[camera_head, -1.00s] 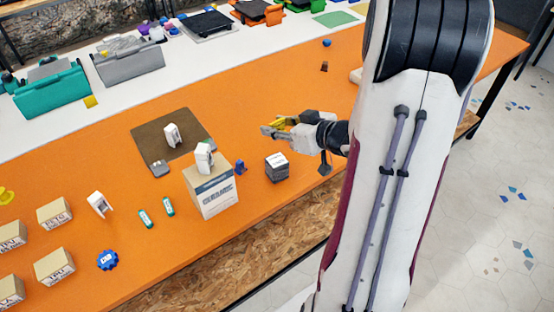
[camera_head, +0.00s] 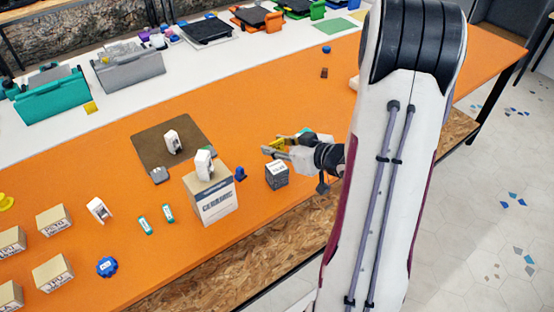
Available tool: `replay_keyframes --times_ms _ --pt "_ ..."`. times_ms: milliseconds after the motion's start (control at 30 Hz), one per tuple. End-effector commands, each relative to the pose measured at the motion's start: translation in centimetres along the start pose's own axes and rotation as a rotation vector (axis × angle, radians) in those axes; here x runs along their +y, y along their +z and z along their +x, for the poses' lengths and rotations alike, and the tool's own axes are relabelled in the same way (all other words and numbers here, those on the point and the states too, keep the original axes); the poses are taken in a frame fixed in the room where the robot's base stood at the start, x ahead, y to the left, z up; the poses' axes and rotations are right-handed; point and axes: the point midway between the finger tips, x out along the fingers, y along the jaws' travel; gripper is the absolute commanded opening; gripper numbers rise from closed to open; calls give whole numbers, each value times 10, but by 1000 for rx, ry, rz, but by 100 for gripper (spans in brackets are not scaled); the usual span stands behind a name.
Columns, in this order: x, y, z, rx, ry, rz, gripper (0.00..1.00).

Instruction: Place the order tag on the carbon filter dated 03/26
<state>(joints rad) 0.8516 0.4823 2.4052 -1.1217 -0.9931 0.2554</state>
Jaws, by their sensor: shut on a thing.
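My gripper (camera_head: 272,146) is shut on a small yellow thing (camera_head: 283,141), probably the order tag. The fingers hide much of it and I see no writing on it. It is held in the air above the orange table, just behind a dark grey box with a pale printed top (camera_head: 277,176). The fingers point left. White filter-like pieces stand on the brown mat (camera_head: 173,142), on top of a carton (camera_head: 204,164) and on the bare table (camera_head: 99,210). I cannot read any date, so I cannot tell which thing is the carbon filter dated 03/26.
The white-and-brown carton (camera_head: 214,205) stands left of the grey box, with a small blue piece (camera_head: 240,174) beside it. Several cardboard boxes (camera_head: 53,220) and a blue knob (camera_head: 107,267) are at left.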

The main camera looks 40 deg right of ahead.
Motion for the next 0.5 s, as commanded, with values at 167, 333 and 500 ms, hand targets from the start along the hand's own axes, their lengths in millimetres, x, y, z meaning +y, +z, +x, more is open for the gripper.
replay_keyframes --times_ms 167,333,500 --pt "0 10 5 1 0 0 23" --pt "0 12 6 1 0 -1 23" --pt "0 12 6 1 0 -1 23"
